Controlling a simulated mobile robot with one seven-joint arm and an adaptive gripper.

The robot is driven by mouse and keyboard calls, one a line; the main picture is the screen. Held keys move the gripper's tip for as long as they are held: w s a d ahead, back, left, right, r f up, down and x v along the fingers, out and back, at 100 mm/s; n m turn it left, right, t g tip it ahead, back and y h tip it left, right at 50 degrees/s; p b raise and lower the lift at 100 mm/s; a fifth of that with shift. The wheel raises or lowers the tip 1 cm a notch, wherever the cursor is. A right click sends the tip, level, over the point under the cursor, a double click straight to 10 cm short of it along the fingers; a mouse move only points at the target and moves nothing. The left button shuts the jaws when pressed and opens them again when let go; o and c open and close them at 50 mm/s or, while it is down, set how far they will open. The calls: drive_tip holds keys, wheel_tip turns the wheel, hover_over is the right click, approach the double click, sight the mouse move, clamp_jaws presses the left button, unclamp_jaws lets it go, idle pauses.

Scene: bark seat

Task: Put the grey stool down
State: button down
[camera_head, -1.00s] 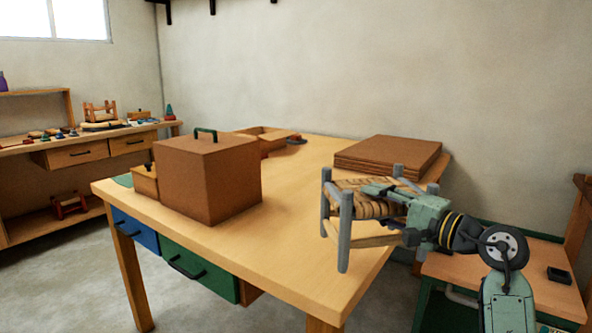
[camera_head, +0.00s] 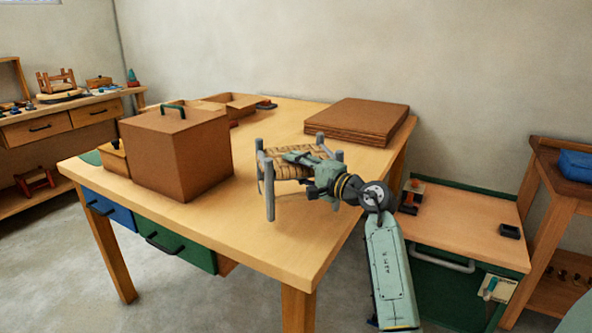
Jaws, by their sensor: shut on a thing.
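The grey stool (camera_head: 269,196) has grey posts and a woven tan seat (camera_head: 284,165). It is upright over the right part of the wooden table (camera_head: 290,245). My gripper (camera_head: 308,160) reaches in from the right and is shut on the stool at its seat side. My gripper hides part of the stool's right side. I cannot tell whether the legs touch the tabletop.
A large brown box (camera_head: 180,155) with a green handle stands on the table, left of the stool. A stack of brown sheets (camera_head: 357,121) lies behind it. A low cabinet (camera_head: 465,228) stands to the right. The table's front middle is clear.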

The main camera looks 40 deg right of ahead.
drive_tip(key=shift+f+p, duration=0.45)
drive_tip(key=shift+f, duration=0.45)
drive_tip(key=shift+f+b, duration=0.2)
drive_tip(key=shift+b, duration=0.15)
drive_tip(key=c, duration=1.1)
unclamp_jaws()
drive_tip(key=shift+r, duration=0.15)
drive_tip(key=s+d+b, duration=0.1)
drive_tip(key=s+b, duration=0.3)
drive_tip(key=s, duration=0.8)
drive_tip(key=shift+d, duration=0.3)
